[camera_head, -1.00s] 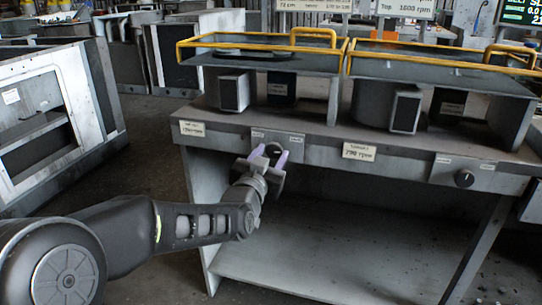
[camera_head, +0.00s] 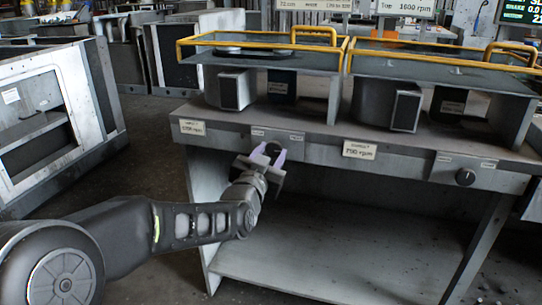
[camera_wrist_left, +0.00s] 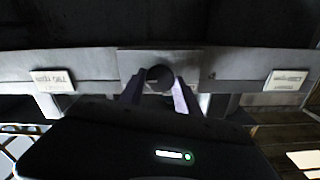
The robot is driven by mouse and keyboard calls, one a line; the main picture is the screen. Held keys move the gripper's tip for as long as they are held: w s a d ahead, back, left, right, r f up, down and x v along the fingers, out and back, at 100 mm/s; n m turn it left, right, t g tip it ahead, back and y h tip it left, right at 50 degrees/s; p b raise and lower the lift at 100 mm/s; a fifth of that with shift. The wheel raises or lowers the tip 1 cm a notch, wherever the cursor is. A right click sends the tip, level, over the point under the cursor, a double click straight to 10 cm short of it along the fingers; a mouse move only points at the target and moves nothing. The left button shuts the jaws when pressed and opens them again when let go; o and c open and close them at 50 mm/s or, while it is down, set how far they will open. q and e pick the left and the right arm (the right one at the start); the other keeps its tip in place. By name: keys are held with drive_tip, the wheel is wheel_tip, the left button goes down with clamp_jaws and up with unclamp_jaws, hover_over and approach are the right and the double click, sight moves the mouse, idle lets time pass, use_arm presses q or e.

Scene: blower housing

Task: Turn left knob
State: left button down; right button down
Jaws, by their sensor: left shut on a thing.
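The left knob (camera_head: 273,149) is a dark round knob on the grey front panel of the bench, at its left part. In the left wrist view the knob (camera_wrist_left: 159,78) shows between the two finger tips. My left gripper (camera_head: 269,153) reaches up to it from below and is shut on it, one pale purple finger on each side. The knob is partly covered by the fingers, and I cannot read its angle. My right gripper is not in view.
A second dark knob (camera_head: 465,178) sits at the right of the panel. Rpm labels (camera_head: 359,149) and small plates mark the panel. Yellow-railed blower housings (camera_head: 262,58) stand on the bench (camera_head: 330,128). A grey cabinet (camera_head: 60,110) stands at left. The lower shelf is empty.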

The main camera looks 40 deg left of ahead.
use_arm(q)
drive_tip(key=m+b, duration=0.2)
drive_tip(key=m, duration=0.1)
drive_tip(key=shift+f, duration=0.15)
drive_tip(key=shift+m+b, duration=0.45)
drive_tip(key=shift+m, duration=1.35)
drive_tip(key=c, duration=0.9)
unclamp_jaws()
drive_tip(key=p+v, duration=0.1)
drive_tip(key=v, duration=0.6)
drive_tip(key=shift+s+d, duration=0.15)
drive_tip(key=shift+s, duration=0.25)
